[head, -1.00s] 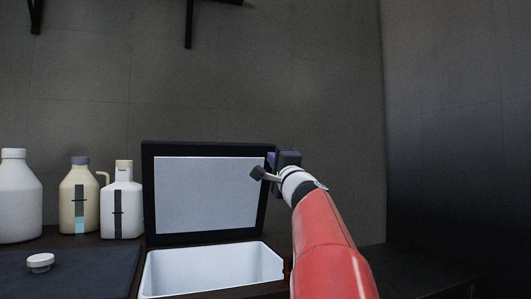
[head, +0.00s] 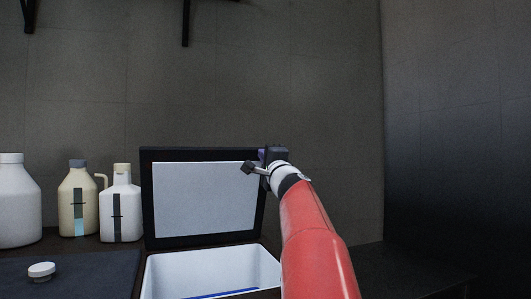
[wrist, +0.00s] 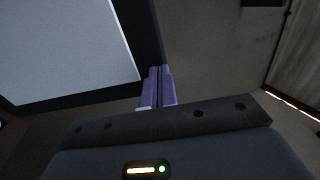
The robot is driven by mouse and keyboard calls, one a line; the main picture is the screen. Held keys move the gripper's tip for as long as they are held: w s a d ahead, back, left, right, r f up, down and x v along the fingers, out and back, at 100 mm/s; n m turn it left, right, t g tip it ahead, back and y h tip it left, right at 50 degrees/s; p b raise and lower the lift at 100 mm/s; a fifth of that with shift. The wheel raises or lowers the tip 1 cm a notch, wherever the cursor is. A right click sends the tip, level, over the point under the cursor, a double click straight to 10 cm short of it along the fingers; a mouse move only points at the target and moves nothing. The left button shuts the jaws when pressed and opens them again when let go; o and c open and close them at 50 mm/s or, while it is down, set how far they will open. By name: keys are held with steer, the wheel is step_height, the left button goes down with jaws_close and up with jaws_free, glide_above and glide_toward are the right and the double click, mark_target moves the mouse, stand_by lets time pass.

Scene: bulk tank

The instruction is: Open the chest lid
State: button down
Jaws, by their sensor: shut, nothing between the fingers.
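The chest (head: 264,270) stands on the counter with its white inside showing and a bit of something blue at the bottom. Its lid (head: 205,243), a black frame around a pale panel, stands raised about upright at the back. My gripper (head: 263,155) is at the lid's upper right edge. In the wrist view the purple fingers (wrist: 157,88) are shut together, with nothing seen between them. They lie against or very near the lid's dark frame (wrist: 85,98); I cannot tell whether they touch. My arm hides the chest's right side.
A white jug (head: 17,205), a cream bottle (head: 78,205) and a white bottle (head: 120,210) stand left of the chest. A white cap (head: 41,270) lies on a dark mat (head: 85,278) in front. The counter at right (head: 410,268) looks clear. A grey wall is behind.

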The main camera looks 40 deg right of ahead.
mark_target(258, 148)
steer(key=shift+g, duration=0.7)
steer(key=w+r+p, duration=0.1)
steer(key=p, duration=0.2)
steer(key=w+d+r+p, duration=0.1)
steer(key=w+p, duration=0.1)
steer(key=p, duration=0.1)
steer(key=shift+w+r, duration=0.15)
steer(key=shift+r, duration=0.1)
steer(key=shift+w+d+r+g+y+p, duration=0.15)
steer(key=shift+w+g+y+p, duration=0.15)
steer(key=shift+w+p, duration=0.55)
steer(key=shift+d+f+p, duration=0.1)
steer(key=shift+f+p, duration=0.15)
steer(key=shift+p, duration=0.35)
